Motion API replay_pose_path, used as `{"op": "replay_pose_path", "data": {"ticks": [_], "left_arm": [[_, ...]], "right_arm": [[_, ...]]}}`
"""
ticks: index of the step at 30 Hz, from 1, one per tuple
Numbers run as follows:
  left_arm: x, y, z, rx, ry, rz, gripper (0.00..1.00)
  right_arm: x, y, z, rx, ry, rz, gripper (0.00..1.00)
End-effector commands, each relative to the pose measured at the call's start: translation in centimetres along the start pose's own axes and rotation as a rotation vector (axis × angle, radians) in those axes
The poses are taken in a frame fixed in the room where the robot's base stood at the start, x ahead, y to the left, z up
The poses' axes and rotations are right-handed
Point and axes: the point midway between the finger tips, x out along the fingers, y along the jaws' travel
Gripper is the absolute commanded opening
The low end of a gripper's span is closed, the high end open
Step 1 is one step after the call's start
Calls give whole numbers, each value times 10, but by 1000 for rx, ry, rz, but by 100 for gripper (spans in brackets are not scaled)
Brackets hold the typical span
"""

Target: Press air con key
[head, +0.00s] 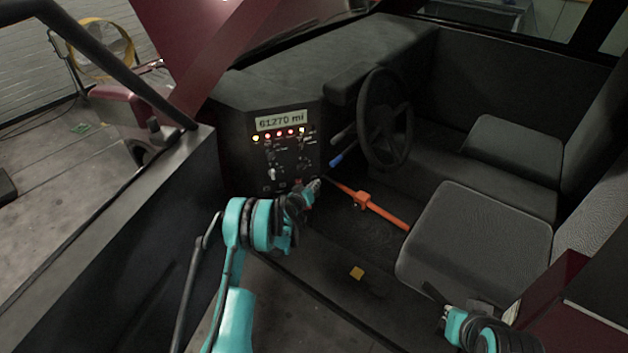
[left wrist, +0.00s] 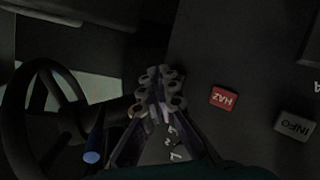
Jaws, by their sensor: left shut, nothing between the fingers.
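The dashboard panel (head: 287,150) is dark, with a lit mileage display, a row of small coloured lights and several small keys and knobs. No key reads clearly as air con. My left gripper (head: 314,186) is at the panel's lower right edge, shut and empty. In the left wrist view its fingertips (left wrist: 160,82) are together, left of a red HAZ key (left wrist: 223,97) and a grey INFO key (left wrist: 295,123). The fingers partly hide the panel there, and I cannot tell whether they touch it. My right gripper (head: 457,304) is by the near seat; its jaws are unclear.
The steering wheel (head: 384,118) and a blue-tipped lever (head: 337,160) stand right of the panel. An orange bar (head: 380,209) crosses the floor space. The seat (head: 475,238) and open door (head: 110,215) flank the opening. A small yellow piece (head: 357,273) lies near the sill.

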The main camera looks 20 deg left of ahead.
Motion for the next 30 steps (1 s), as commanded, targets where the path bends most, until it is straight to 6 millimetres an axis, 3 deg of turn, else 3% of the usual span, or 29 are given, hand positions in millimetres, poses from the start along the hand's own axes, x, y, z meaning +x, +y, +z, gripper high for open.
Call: {"op": "replay_pose_path", "data": {"ticks": [7,21,30], "left_arm": [[-2,2,2,0,0,1,0],[-36,26,27,0,-1,1,0],[-42,31,31,-1,0,0,0]], "right_arm": [[0,0,0,0,0,0,0],[0,0,0,0,0,0,0],[0,0,0,0,0,0,0]]}}
